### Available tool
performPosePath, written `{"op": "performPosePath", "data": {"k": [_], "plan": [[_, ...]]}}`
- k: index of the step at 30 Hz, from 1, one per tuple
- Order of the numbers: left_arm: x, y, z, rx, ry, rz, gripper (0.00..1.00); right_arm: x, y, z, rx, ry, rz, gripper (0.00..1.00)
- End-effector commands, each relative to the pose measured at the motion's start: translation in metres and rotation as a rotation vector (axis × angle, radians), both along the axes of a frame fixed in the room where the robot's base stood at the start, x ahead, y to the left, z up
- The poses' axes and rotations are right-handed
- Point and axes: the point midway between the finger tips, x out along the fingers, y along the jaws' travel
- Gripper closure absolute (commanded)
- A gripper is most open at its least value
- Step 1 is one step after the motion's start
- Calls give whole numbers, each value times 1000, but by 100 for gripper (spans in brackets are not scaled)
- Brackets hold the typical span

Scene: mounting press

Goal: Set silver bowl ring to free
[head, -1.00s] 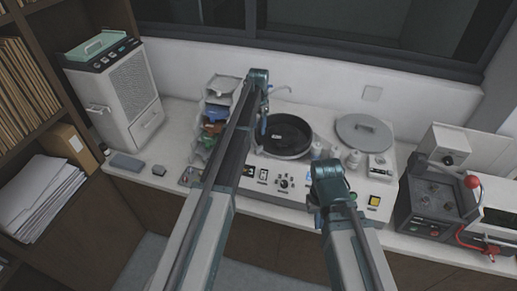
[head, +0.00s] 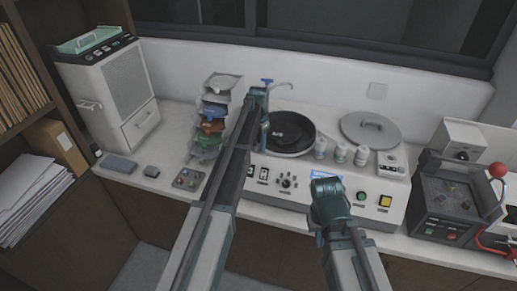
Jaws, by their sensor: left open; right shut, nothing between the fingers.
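The black disc (head: 284,131) sits in a round bowl in the white bench machine (head: 330,194), with a thin pale rim around it that may be the silver bowl ring; its left side is covered by my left arm. My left gripper (head: 265,132) is at the left edge of this bowl, open and holding nothing I can see; I cannot tell whether it touches the rim. My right gripper (head: 320,234) is in front of the machine's control panel, shut and empty, mostly hidden by its own wrist.
A round grey lid (head: 370,129) and several small white bottles stand right of the bowl. A thin spout (head: 282,85) rises behind it. Stacked trays (head: 212,125) stand left. The press (head: 458,200) with a red-knobbed lever (head: 498,171) is right.

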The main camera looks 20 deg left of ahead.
Motion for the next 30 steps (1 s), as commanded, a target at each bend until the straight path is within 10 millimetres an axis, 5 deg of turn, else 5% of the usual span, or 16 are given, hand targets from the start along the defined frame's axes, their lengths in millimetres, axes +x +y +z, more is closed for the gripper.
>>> {"op": "performPosePath", "data": {"k": [7,16,30], "plan": [[0,0,0,0,0,0,48,0,0,0,0,0,0,100],[0,0,0,0,0,0,100,0,0,0,0,0,0,100],[0,0,0,0,0,0,100,0,0,0,0,0,0,100]]}}
